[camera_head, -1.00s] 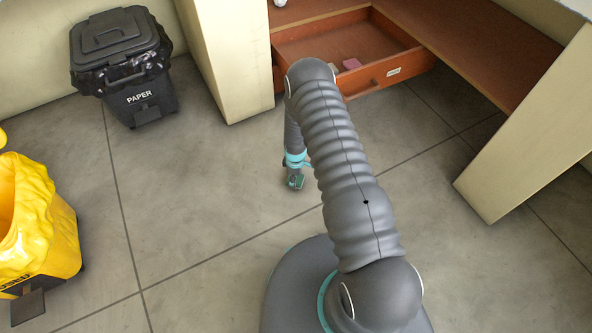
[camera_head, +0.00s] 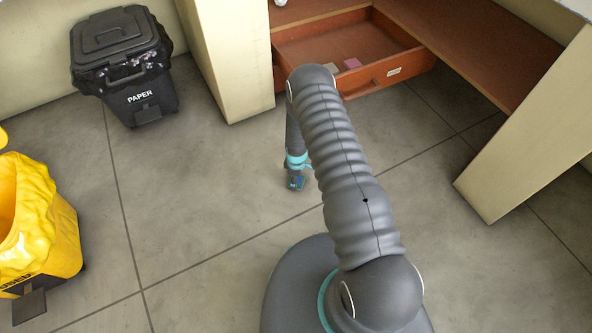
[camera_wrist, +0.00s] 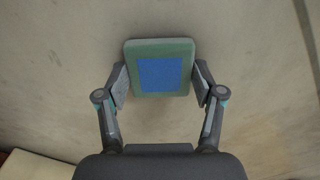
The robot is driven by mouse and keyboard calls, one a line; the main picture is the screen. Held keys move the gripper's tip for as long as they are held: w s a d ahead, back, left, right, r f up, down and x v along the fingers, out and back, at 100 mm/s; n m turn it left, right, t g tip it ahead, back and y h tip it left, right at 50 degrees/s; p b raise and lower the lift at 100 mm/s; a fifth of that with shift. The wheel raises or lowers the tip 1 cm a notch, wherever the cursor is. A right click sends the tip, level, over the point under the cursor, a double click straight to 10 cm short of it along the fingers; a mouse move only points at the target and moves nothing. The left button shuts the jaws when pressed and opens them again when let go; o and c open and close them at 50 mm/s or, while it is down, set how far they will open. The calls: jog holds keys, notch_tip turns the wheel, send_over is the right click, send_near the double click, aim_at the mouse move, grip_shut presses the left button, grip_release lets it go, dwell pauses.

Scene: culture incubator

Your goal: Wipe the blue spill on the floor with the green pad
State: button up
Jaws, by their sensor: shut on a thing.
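My gripper (camera_wrist: 161,82) is shut on the green pad (camera_wrist: 160,49), with a finger at its left and right sides. A square blue patch (camera_wrist: 161,75) shows on the middle of the pad in the wrist view, with a green border around it. In the head view my gripper (camera_head: 296,180) points down, low over or at the floor left of my arm. Whether the pad touches the floor cannot be told. No separate blue spill shows on the visible floor; part of the floor is hidden by my arm and base.
An open wooden drawer (camera_head: 355,88) juts out behind my arm, with small items inside. A black paper bin (camera_head: 122,70) stands at the back left and a yellow bin (camera_head: 38,225) at the left. Pale panels (camera_head: 225,60) flank the desk. The grey floor (camera_head: 200,200) between is clear.

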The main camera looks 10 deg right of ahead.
jog(key=shift+s+a+r, duration=0.1)
jog(key=shift+a+r, duration=0.1)
jog(key=shift+a, duration=0.1)
jog(key=r+p, duration=0.1)
jog(key=r, duration=0.3)
jog(key=shift+d+p, duration=0.2)
jog(key=shift+p, duration=0.2)
jog(key=shift+r+p, duration=0.75)
jog(key=shift+r, duration=1.15)
jog(key=shift+f, duration=0.1)
